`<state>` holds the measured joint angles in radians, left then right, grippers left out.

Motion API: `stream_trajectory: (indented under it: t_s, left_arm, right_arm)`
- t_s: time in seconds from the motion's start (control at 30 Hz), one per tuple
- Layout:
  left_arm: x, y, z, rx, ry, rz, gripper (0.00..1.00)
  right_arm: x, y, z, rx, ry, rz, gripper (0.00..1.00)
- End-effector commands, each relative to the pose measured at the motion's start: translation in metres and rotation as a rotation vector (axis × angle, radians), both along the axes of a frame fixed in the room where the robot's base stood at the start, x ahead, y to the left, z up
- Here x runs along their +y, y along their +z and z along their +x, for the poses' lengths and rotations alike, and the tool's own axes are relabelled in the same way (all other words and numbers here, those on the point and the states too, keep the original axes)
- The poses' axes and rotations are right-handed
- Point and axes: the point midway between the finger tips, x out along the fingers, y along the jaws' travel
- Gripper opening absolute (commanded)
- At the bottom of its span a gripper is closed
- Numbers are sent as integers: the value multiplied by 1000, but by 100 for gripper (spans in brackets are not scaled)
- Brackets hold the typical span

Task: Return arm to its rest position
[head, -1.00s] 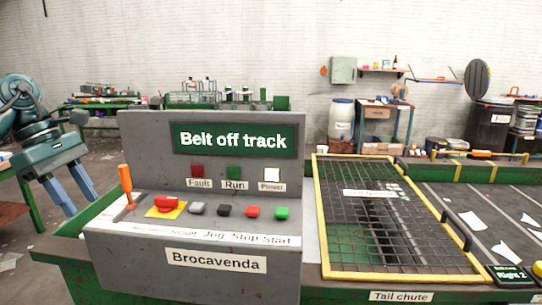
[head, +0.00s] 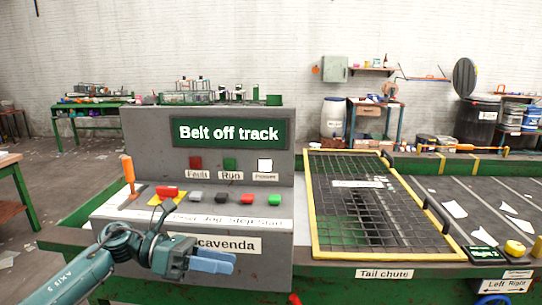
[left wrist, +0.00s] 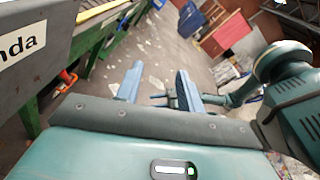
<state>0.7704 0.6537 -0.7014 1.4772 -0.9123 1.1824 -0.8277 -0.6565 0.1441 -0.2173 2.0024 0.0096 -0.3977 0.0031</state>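My left gripper (head: 228,262) is in front of the lower face of the grey control console (head: 150,130), its blue fingers pointing right. In the left wrist view its two fingers (left wrist: 157,85) stand apart with nothing held between them. The floor shows beyond them. The gripper appears clear of the buttons and covers part of the console's name label (head: 245,245).
The console screen (head: 228,133) reads "Belt off track". An orange-handled lever (head: 128,170), a red switch (head: 167,191) and several buttons sit on its ledge. A yellow-framed mesh guard (head: 313,200) lies to the right, beside the belt (head: 490,195). Open floor is at the left.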

Motion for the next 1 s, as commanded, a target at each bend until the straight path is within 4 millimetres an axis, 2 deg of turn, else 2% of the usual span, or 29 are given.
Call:
stream_trajectory:
  t_s: [0.03, 0.1, 0.2, 0.27, 0.37, 0.47, 0.57, 0.7, 0.8, 0.87, 0.9, 1.0]
  left_arm:
    - [-17, -9, -8, 117, 50, -113, 38]
    - [-32, -15, -12, 290, 137, -267, 38]
    - [-40, -28, -15, 564, 272, -479, 38]
    - [-39, -41, -16, 741, 358, -601, 38]
    - [-28, -70, -20, 1048, 510, -795, 38]
    - [-10, -112, -31, 1367, 673, -980, 38]
    - [11, -164, -55, 1689, 850, -1158, 38]
    - [36, -236, -110, 2100, 1098, -1382, 38]
    - [47, -271, -151, 2307, 1242, -1497, 38]
    - [50, -285, -171, 2393, 1306, -1547, 38]
    - [52, -292, -181, -2356, -1299, 1520, 38]
    - [54, -301, -197, -2284, -1275, 1471, 38]
  right_arm:
    - [0, 0, -1, 1, 0, 0, 36]
    - [0, 0, -1, 2, -1, 0, 36]
    - [0, -1, -2, 4, 0, 0, 36]
    - [0, -1, -3, 6, 0, 1, 36]
    - [0, -2, -4, 9, 0, 0, 36]
    - [0, -3, -5, 11, -1, 0, 36]
    - [0, -3, -5, 11, -1, 0, 36]
    - [0, -3, -5, 11, -1, 0, 36]
    - [0, -3, -5, 11, -1, 0, 36]
    - [0, -3, -5, 11, -1, 0, 36]
    - [0, -3, -5, 11, -1, 0, 36]
    - [0, -2, -4, 9, -1, 1, 36]
